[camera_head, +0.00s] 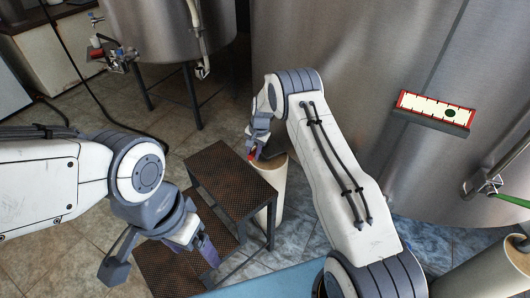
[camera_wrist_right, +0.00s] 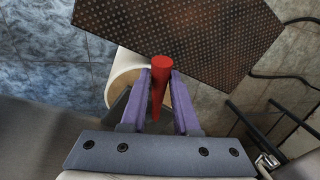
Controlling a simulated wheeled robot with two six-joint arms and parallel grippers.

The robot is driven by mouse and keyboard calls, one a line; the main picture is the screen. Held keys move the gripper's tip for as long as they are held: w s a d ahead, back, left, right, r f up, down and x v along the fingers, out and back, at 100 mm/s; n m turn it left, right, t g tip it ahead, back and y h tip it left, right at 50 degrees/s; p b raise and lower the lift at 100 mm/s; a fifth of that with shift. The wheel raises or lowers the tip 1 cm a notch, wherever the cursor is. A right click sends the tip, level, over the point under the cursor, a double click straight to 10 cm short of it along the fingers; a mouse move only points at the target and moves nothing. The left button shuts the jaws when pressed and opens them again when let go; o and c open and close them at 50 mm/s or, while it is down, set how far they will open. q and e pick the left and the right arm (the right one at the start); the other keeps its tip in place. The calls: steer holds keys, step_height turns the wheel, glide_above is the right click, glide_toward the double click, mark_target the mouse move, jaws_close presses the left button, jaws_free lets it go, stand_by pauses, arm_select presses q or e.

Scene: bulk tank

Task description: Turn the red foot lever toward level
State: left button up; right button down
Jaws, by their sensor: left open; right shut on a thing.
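The red foot lever (camera_wrist_right: 160,82) sits between the two purple fingers of my right gripper (camera_wrist_right: 160,76) in the right wrist view, and the fingers are shut on it. In the head view only a small red part of the lever (camera_head: 252,155) shows below my right gripper (camera_head: 257,150), beside the top of a cream cylinder; the rest is hidden by the gripper and step. I cannot tell the lever's tilt exactly. My left gripper (camera_head: 160,262) is open and empty above the lower step, far from the lever.
A two-tier step stand (camera_head: 233,178) with perforated brown tops is close to the lever. A large steel tank (camera_head: 350,50) with a red-edged gauge panel (camera_head: 432,108) fills the right. A smaller legged tank (camera_head: 165,30) stands behind left.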

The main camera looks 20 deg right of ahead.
steer(key=shift+w+r, duration=0.1)
steer(key=shift+r, duration=0.15)
steer(key=c, duration=0.6)
jaws_free()
steer(key=shift+c, duration=0.2)
steer(key=shift+f, duration=0.1)
step_height(320, 180, up, 10)
steer(key=s+d, duration=0.1)
steer(key=shift+s+d+r, duration=0.15)
steer(key=shift+s+r, duration=0.05)
steer(key=shift+s, duration=0.1)
